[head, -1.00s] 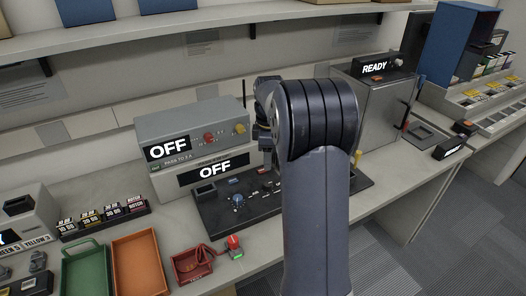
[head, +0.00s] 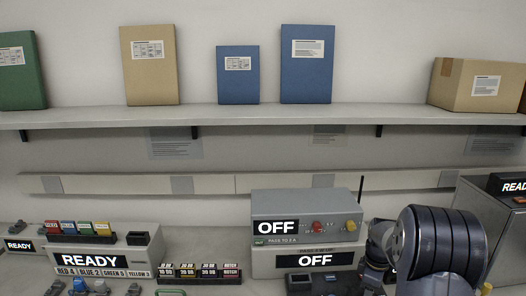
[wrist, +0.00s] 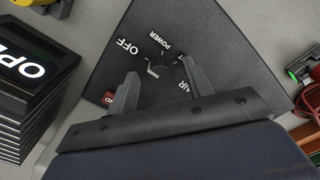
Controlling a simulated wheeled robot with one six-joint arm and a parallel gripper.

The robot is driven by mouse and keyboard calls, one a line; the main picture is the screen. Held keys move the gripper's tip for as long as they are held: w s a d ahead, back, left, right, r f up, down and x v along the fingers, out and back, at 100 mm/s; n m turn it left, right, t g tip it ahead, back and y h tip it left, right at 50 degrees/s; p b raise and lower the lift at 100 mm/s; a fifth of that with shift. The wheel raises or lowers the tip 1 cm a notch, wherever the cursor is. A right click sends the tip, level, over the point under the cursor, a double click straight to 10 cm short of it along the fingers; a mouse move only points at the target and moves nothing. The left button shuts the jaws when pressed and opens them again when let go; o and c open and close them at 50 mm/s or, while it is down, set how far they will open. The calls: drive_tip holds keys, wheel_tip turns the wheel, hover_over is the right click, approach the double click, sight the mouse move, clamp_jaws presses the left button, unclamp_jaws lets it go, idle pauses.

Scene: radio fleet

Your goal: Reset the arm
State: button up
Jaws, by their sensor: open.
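My gripper (wrist: 160,66) shows in the wrist view with its two fingers apart and nothing between them. It hangs over a black panel (wrist: 215,30) with a small round knob (wrist: 160,68) marked POWER and OFF, which shows between the fingertips. I cannot tell whether the fingers touch the panel. In the head view my arm (head: 445,245) is folded at the lower right, in front of the bench devices, and the gripper itself cannot be made out there.
A grey unit (head: 340,206) reading OFF stands on a second OFF unit (head: 272,264), left of my arm. A READY charger-like box (head: 150,240) is further left. A metal cabinet (head: 490,225) stands right. A shelf (head: 230,117) with boxes runs above.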

idle(0.4)
wheel_tip(320, 180, up, 11)
wheel_tip(320, 180, down, 11)
drive_tip(key=shift+f, duration=0.1)
drive_tip(key=m, duration=1.1)
drive_tip(key=shift+m+b, duration=0.4)
drive_tip(key=m, duration=0.5)
drive_tip(key=shift+b, duration=0.35)
drive_tip(key=m+b, duration=0.1)
drive_tip(key=m, duration=0.5)
